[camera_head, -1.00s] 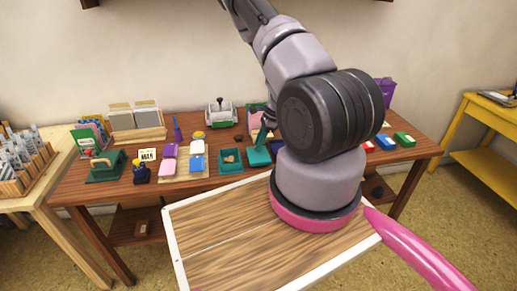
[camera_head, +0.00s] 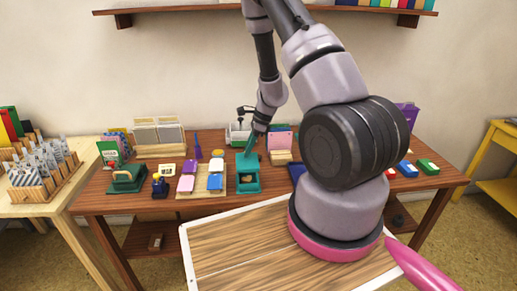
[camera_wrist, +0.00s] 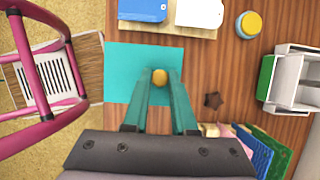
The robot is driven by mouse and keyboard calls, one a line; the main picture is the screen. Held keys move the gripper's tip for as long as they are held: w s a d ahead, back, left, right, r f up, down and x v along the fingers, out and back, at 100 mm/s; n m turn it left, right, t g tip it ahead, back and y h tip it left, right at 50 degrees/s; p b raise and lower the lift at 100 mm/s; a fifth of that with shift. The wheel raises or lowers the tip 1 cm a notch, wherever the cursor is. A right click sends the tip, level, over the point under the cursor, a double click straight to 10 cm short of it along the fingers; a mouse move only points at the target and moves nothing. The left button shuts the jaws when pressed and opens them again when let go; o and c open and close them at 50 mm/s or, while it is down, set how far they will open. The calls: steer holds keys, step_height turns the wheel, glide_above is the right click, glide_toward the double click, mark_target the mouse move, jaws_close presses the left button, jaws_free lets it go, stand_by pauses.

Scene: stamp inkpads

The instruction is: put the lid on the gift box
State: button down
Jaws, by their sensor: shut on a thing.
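The teal gift box (camera_head: 247,191) stands on the wooden table, and part of its dark inside shows in the head view. My gripper (camera_head: 248,156) is above the box, pointing down. In the wrist view, my gripper (camera_wrist: 160,82) is shut on the gold knob (camera_wrist: 160,76) of the teal square lid (camera_wrist: 125,70). The lid (camera_head: 246,162) is over the box in the head view. It hides the box in the wrist view, and I cannot tell how large the gap between them is.
A tray of coloured pads (camera_head: 215,182) stands close to the left of the box. A round yellow tin (camera_wrist: 250,25) and a brown star (camera_wrist: 213,101) lie nearby. A white and green box (camera_wrist: 291,80) stands behind. My own tray top fills the foreground.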

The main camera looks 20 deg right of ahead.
mark_target(251, 156)
steer(key=shift+f, duration=2.7)
steer(key=shift+f, duration=0.45)
stand_by(0.3)
steer(key=shift+c, duration=0.8)
jaws_free()
steer(key=shift+r, duration=0.15)
steer(key=shift+r, duration=3.4)
